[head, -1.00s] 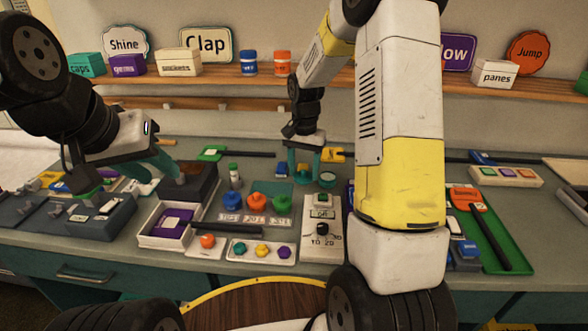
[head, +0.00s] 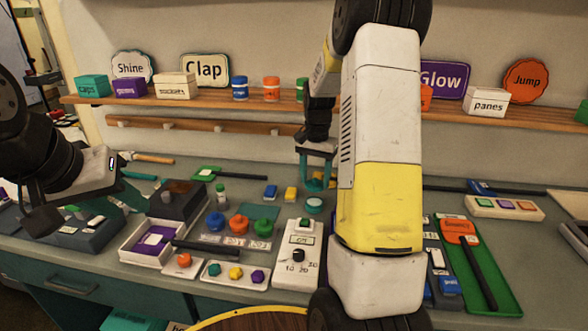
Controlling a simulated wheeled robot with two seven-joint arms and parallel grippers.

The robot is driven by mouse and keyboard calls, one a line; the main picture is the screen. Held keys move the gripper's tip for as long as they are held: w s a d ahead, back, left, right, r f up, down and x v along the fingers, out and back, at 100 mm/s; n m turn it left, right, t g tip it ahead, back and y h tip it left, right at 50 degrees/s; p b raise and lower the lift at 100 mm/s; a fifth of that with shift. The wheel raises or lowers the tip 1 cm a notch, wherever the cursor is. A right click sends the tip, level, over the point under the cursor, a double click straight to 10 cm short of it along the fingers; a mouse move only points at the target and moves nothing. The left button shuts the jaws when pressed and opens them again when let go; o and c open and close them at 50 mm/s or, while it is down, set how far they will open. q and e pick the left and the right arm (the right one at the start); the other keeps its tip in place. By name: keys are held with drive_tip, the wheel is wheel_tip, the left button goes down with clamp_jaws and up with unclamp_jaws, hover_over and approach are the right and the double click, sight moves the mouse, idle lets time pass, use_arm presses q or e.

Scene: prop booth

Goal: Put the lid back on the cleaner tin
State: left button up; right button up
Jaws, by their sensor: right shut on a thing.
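The cleaner tin (head: 314,206) appears to be the small round teal tin with a pale top on the bench, behind the white dial panel. My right gripper (head: 316,187) points down just above it, with teal fingers on either side of a small thing. It is shut on that thing, which I take to be the lid, though the fingers mostly hide it. I cannot tell whether it touches the tin. My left gripper (head: 128,196) is over the left part of the bench, away from the tin. Its finger gap is not clear.
A white dial panel (head: 287,270) stands in front of the tin. Blue (head: 270,192) and yellow (head: 291,194) blocks lie behind it to the left. Coloured knobs (head: 238,223) are further left. A green tray (head: 497,290) is at right. My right arm hides the bench right of the tin.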

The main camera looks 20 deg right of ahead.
drive_tip(key=shift+f, duration=2.5)
drive_tip(key=shift+f, duration=0.15)
idle(0.4)
drive_tip(key=o, duration=1.4)
drive_tip(key=shift+o, duration=0.3)
drive_tip(key=o, duration=0.4)
drive_tip(key=shift+c, duration=0.2)
drive_tip(key=shift+r, duration=3.55)
